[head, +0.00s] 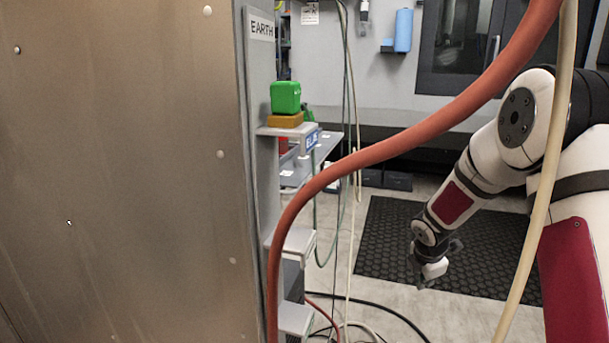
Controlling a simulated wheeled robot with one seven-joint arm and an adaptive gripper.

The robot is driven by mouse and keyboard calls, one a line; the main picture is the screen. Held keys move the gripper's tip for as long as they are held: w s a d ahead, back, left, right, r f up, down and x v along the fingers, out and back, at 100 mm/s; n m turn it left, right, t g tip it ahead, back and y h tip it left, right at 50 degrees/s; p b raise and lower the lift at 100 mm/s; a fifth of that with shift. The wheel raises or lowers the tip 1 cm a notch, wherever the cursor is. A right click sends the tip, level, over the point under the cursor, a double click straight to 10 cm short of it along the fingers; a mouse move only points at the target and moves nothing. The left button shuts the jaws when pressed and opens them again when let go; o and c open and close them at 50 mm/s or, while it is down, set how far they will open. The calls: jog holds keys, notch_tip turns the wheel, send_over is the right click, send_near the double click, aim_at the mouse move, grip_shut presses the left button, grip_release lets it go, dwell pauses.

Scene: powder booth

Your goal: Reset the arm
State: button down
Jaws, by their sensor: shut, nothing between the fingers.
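My arm (468,190) comes in from the right side of the head view, white with dark red panels. It bends at an elbow and its forearm slopes down and to the left.
A thick red hose (370,157) and a cream hose (556,130) hang close in front. A metal panel (120,170) fills the left. A grey rack holds a green box (285,97) on an orange-brown block (285,121). Cables lie on the floor; the black mat (385,245) is clear.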

jog(key=s+a+r+m+g, duration=0.1)
jog(key=s+a+r+m, duration=0.1)
jog(key=s+r+m, duration=0.65)
jog(key=s+a+r+m+g, duration=0.1)
jog(key=s+a+r+m, duration=0.15)
jog(key=s+r, duration=0.95)
jog(key=s+a+m+g+y, duration=0.1)
jog(key=s+a+m, duration=0.2)
jog(key=s, duration=0.6)
jog(key=s+a+r+m+y, duration=0.15)
jog(key=s+m, duration=0.25)
jog(key=s, duration=0.6)
jog(key=s+a+m+g, duration=0.1)
jog(key=s+a+m, duration=0.25)
jog(key=s, duration=0.55)
notch_tip(320, 180, up, 34)
jog(key=n+t+p, duration=0.1)
jog(key=t+p, duration=0.3)
jog(key=p, duration=2.8)
jog(key=shift+w+d+f, duration=0.15)
jog(key=shift+w+d, duration=0.1)
